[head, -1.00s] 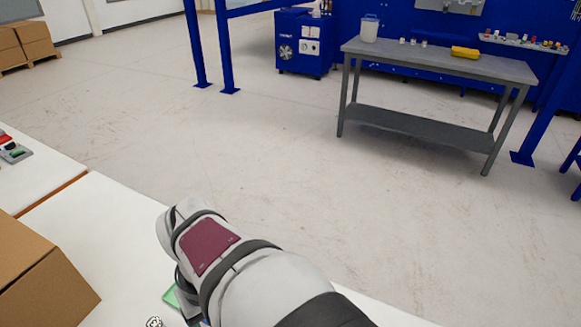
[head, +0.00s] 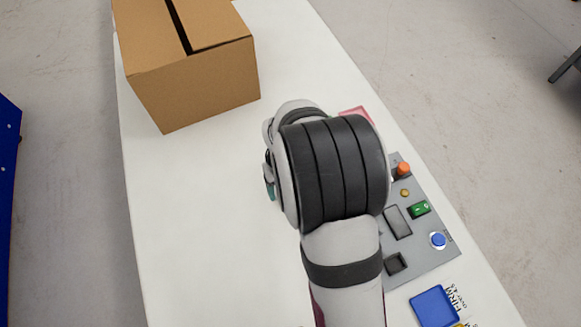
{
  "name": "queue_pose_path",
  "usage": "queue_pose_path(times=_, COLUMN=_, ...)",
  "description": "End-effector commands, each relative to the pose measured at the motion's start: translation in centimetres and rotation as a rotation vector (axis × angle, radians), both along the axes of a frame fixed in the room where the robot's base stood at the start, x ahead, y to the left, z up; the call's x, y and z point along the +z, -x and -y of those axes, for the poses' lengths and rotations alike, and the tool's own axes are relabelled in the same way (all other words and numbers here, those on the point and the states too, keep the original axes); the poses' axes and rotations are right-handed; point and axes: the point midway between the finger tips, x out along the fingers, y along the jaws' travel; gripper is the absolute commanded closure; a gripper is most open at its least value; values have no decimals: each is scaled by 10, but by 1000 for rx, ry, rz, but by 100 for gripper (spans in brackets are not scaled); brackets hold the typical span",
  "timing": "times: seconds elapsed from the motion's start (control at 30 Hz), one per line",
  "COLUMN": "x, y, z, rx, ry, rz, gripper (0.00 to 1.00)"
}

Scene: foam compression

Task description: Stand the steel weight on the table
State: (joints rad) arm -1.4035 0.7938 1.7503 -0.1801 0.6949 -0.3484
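The white table (head: 190,220) runs through the head view, with a wide bare stretch to the left of my arm. I cannot see the steel weight. My arm covers the middle of the table, and my gripper's fingers are hidden behind it. A small grey and teal piece shows at the left edge of my wrist, too little to tell what it is.
A cardboard box (head: 195,85) stands at the table's far end. Right of my arm is a grey control panel (head: 425,245) with buttons. A blue square (head: 435,306) lies beside a label reading FIRM. A pink patch (head: 356,114) shows behind my arm.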

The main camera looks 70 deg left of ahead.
Motion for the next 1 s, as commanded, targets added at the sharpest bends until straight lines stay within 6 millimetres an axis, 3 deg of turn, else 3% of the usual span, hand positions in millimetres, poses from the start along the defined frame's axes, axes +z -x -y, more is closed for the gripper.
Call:
queue_pose_path(times=0.2, x=-3, y=0, z=0, rx=-1, ry=-2, rz=0, gripper=32)
queue_pose_path(times=0.23, x=-3, y=0, z=0, rx=-1, ry=-2, rz=0, gripper=36)
queue_pose_path(times=0.6, x=-2, y=0, z=0, rx=-1, ry=-2, rz=0, gripper=100)
queue_pose_path(times=1.0, x=-1, y=0, z=-1, rx=-1, ry=-3, rz=1, gripper=100)
